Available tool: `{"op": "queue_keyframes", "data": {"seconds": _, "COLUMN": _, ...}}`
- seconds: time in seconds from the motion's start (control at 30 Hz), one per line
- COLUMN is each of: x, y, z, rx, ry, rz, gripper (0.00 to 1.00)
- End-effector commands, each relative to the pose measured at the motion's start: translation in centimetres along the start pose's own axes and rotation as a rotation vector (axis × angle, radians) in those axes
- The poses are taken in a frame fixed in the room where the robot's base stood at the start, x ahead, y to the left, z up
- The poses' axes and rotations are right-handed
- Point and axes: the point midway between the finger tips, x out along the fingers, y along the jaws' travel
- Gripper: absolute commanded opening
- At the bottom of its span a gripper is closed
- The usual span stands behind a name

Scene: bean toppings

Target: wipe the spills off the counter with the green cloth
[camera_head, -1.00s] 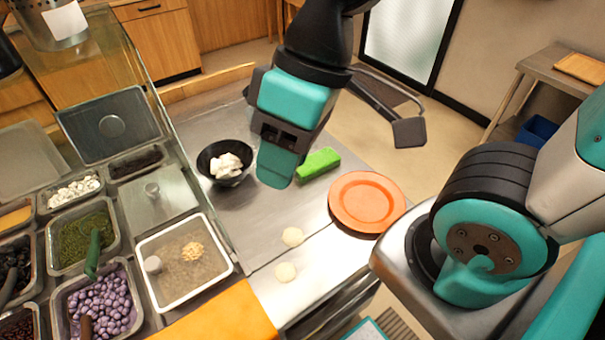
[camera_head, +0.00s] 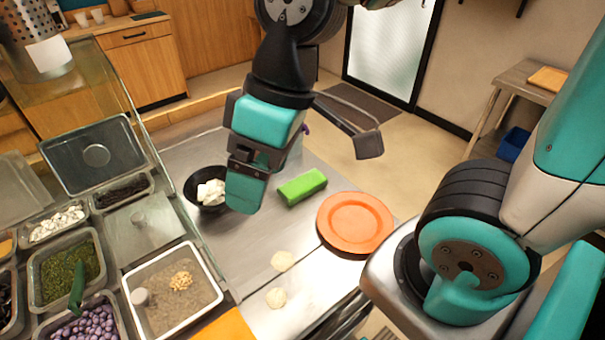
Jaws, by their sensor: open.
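The green cloth (camera_head: 302,187) lies folded like a block on the steel counter (camera_head: 240,245), between the black bowl and the orange plate. Two pale round spills (camera_head: 282,261) (camera_head: 276,297) lie on the counter near its front edge, left of the plate. My gripper (camera_head: 246,190) is above the counter, pointing down, left of the cloth and apart from it in the picture. It is open, with nothing seen between its fingers. It hides part of the black bowl's right side.
A black bowl (camera_head: 190,190) with white chunks stands left of my gripper. An orange plate (camera_head: 355,223) lies right of the cloth. A white-rimmed tray (camera_head: 213,262) and several topping containers line the left. The counter around the spills is clear.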

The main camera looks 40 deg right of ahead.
Motion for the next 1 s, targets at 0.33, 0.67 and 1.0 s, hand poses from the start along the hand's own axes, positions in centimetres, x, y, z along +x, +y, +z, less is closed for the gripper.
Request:
{"op": "queue_keyframes", "data": {"seconds": 0.33, "x": 4.4, "y": 17.9, "z": -5.5, "rx": -0.327, "ry": -0.085, "rz": 0.139, "gripper": 0.84}}
{"op": "queue_keyframes", "data": {"seconds": 0.67, "x": 12.2, "y": 33.0, "z": 0.4, "rx": -0.698, "ry": -0.287, "rz": 0.189, "gripper": 0.84}}
{"op": "queue_keyframes", "data": {"seconds": 1.0, "x": 15.8, "y": 35.6, "z": 2.3, "rx": -0.878, "ry": -0.332, "rz": 0.147, "gripper": 0.84}}
